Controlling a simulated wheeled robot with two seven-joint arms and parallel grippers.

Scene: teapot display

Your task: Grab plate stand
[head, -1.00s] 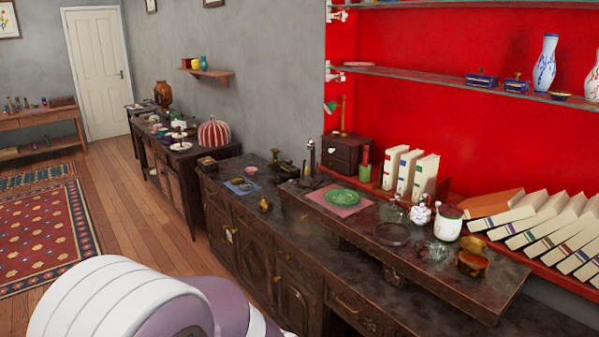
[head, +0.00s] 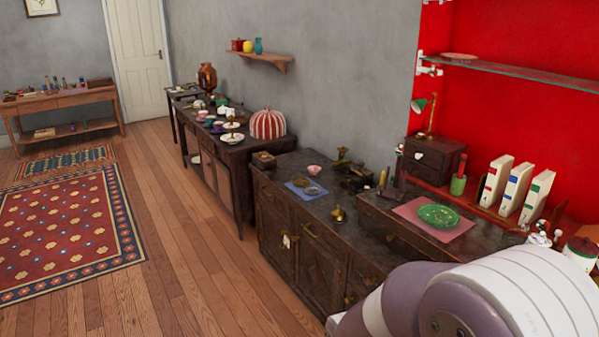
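I cannot tell for sure which thing is the plate stand. Small brass pieces stand on the dark cabinet top (head: 318,213): one brass piece (head: 338,214) near the front edge, and a group of dark brass pieces (head: 358,180) further back. A white tiered piece with plates (head: 232,137) stands on the further dark table. A green plate (head: 438,215) lies flat on a pink mat (head: 411,212) on the raised shelf. Neither gripper shows; only a white and purple part of my own arm fills the bottom right.
Small dishes lie on a blue mat (head: 294,188) near a pink bowl (head: 314,169). A red-striped dome (head: 268,124) stands on the further table. Books (head: 517,187) and a small drawer box (head: 433,160) are at right. The wooden floor (head: 185,240) left of the cabinet is clear.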

